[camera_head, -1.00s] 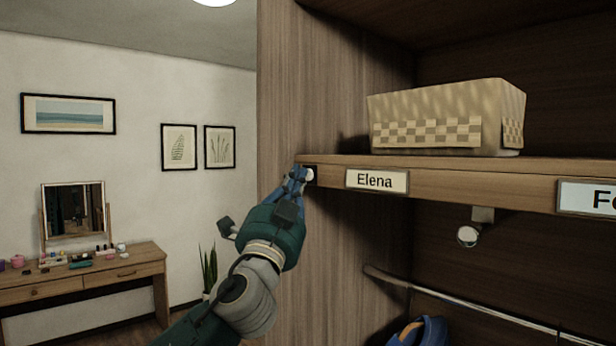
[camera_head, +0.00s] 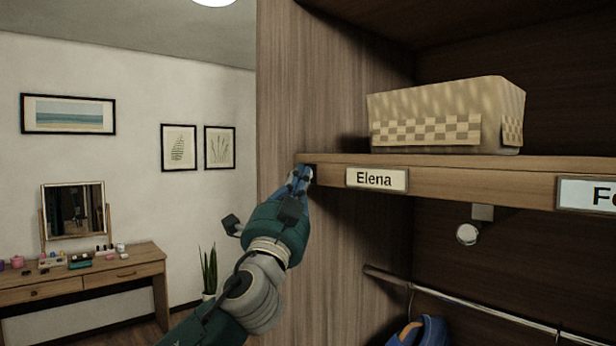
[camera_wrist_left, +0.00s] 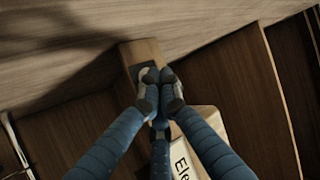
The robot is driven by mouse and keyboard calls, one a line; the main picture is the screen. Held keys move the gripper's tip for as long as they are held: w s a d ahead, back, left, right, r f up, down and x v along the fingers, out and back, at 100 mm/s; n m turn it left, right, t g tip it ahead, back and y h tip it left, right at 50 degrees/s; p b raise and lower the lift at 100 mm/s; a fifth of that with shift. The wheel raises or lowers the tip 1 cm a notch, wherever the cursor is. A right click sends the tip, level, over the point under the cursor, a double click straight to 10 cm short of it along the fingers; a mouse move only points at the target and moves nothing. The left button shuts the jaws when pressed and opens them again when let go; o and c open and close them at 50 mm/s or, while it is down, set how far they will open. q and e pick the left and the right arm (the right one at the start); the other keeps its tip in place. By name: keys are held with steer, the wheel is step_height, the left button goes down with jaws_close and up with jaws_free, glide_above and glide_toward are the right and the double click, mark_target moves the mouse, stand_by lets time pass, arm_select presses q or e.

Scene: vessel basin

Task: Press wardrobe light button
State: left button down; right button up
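My left gripper (camera_head: 302,175) reaches up from below to the left end of the wardrobe's wooden shelf (camera_head: 450,180). Its blue fingers are closed together, with nothing seen between them. In the left wrist view, the grey fingertips (camera_wrist_left: 158,78) meet over a small dark plate (camera_wrist_left: 138,68) on the shelf's front edge. A sliver of this dark plate shows beside the fingertips in the head view (camera_head: 314,169). The button itself is mostly hidden behind the fingertips, and I cannot tell whether they touch it or whether it is pressed in. My right gripper is not in view.
An "Elena" label (camera_head: 376,179) is just right of my fingers. A woven basket (camera_head: 445,117) stands on the shelf. A round fixture (camera_head: 467,235) and a clothes rail (camera_head: 470,300) are below. A dressing table (camera_head: 120,272) is at left.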

arm_select(q)
steer(key=shift+w+d, duration=0.15)
steer(key=shift+d, duration=0.05)
stand_by(0.7)
steer(key=shift+a, duration=0.1)
steer(key=shift+s+a, duration=0.4)
steer(key=shift+a, duration=0.1)
steer(key=s+a, duration=0.3)
steer(key=a, duration=0.2)
steer(key=shift+s, duration=0.3)
steer(key=shift+f, duration=0.15)
